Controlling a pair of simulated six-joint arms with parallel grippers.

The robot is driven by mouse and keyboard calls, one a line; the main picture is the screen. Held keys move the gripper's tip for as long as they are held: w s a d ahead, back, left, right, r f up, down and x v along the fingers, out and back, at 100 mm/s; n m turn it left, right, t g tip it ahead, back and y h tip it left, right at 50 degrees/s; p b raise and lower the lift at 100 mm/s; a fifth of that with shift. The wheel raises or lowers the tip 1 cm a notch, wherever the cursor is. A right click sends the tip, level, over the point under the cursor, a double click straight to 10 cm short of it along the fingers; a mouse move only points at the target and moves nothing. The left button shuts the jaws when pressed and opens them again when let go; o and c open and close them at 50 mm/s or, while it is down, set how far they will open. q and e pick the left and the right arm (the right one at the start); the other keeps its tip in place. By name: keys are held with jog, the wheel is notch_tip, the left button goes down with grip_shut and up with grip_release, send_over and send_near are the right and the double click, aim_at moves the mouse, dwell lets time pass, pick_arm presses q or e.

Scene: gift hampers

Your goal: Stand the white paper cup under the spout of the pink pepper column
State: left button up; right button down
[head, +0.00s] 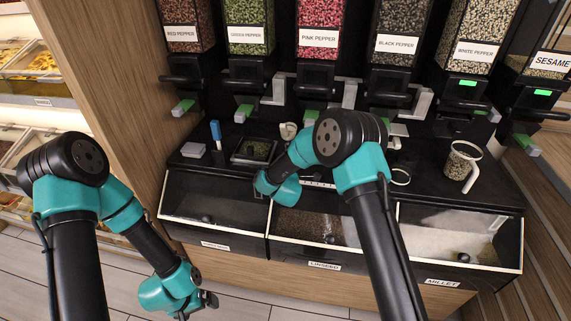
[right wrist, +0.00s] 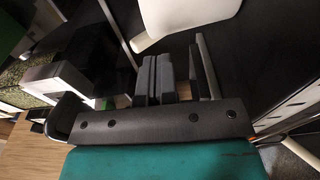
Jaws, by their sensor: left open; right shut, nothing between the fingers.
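The pink pepper column (head: 319,40) stands at the back middle of the head view, with a green-tipped spout (head: 312,116) below it. A small white object (head: 288,130), possibly the paper cup, is on the black counter just left of that spout, partly behind my right arm. In the right wrist view a large white shape (right wrist: 180,18) lies beyond my right gripper (right wrist: 158,62); I cannot tell if it is the cup. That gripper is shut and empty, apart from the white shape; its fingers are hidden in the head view. My left gripper (head: 207,301) is open and empty, low in front of the bins.
The green pepper column (head: 248,35) and black pepper column (head: 397,45) flank the pink one. A dark tray (head: 254,151) and a clear jug (head: 461,165) with a white handle stand on the counter. Open bins (head: 322,267) line the front.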

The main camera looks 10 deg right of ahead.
jog(key=shift+w+d, duration=0.5)
jog(key=shift+d, duration=0.2)
jog(key=d, duration=0.1)
jog(key=w+d, duration=0.2)
jog(key=shift+w+d, duration=0.25)
jog(key=shift+d, duration=0.15)
jog(key=shift+s+a, duration=0.2)
jog(key=shift+a, duration=0.2)
jog(key=s+a, duration=0.2)
jog(key=a, duration=0.1)
jog(key=v, duration=0.9)
jog(key=shift+s, duration=0.45)
